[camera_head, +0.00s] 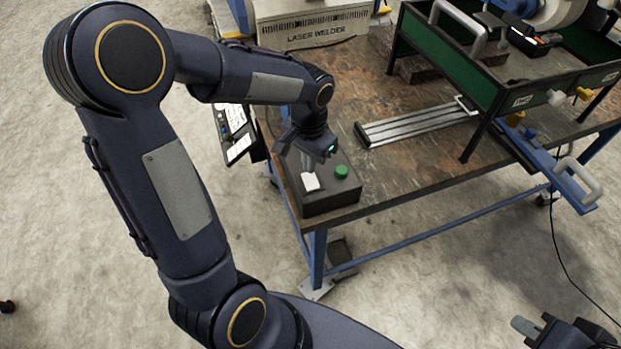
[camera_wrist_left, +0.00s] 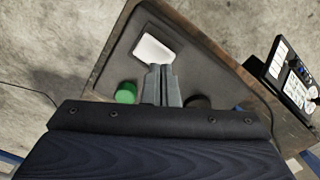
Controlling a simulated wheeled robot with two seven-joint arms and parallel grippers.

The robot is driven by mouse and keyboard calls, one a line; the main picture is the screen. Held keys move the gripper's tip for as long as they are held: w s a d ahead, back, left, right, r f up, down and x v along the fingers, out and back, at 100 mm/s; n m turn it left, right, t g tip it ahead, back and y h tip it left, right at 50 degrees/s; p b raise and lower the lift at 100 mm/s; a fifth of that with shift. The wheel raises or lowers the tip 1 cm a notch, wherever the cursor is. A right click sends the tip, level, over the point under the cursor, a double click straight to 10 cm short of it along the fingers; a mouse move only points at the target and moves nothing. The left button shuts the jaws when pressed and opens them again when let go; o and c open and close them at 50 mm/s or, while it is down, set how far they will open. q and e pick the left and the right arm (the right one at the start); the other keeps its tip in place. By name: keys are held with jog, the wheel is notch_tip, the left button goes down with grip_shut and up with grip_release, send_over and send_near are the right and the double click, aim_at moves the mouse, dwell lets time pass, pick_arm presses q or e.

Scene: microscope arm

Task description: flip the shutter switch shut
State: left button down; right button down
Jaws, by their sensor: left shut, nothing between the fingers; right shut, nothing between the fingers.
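A dark control box (camera_head: 335,197) sits at the near left corner of the workbench. On its top are a white switch (camera_head: 311,182) and a green round button (camera_head: 341,171). My left gripper (camera_head: 308,168) is shut and empty, pointing down at the white switch. In the left wrist view its fingertips (camera_wrist_left: 160,68) overlap the near edge of the white switch (camera_wrist_left: 155,50); I cannot tell whether they touch it. The green button (camera_wrist_left: 126,92) is beside the fingers. My right gripper (camera_head: 523,326) is shut and empty at the lower right, away from the bench.
A laser welder unit (camera_head: 310,30) stands at the back of the workbench (camera_head: 420,170). A green-walled frame (camera_head: 450,55) stands at the right, and a slotted metal rail (camera_head: 415,122) lies between. A panel with white labels (camera_head: 234,133) hangs off the bench's left edge.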

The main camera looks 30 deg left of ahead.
aim_at(309, 176)
pick_arm(q)
jog(key=shift+f+b, duration=1.05)
jog(key=shift+f, duration=0.3)
dwell(0.9)
jog(key=shift+r, duration=0.1)
jog(key=shift+r+p, duration=2.9)
jog(key=shift+r, duration=0.6)
jog(key=s+d+r+n+t+h, duration=0.2)
jog(key=s+r, duration=0.1)
jog(key=s, duration=0.5)
jog(key=s+d+r+n+t+h, duration=0.1)
jog(key=s+d+r+n+t, duration=0.1)
jog(key=s, duration=0.7)
notch_tip(309, 176, up, 2)
jog(key=shift+r+t+h, duration=0.25)
jog(key=shift+t+h, duration=0.15)
jog(key=shift+t, duration=0.4)
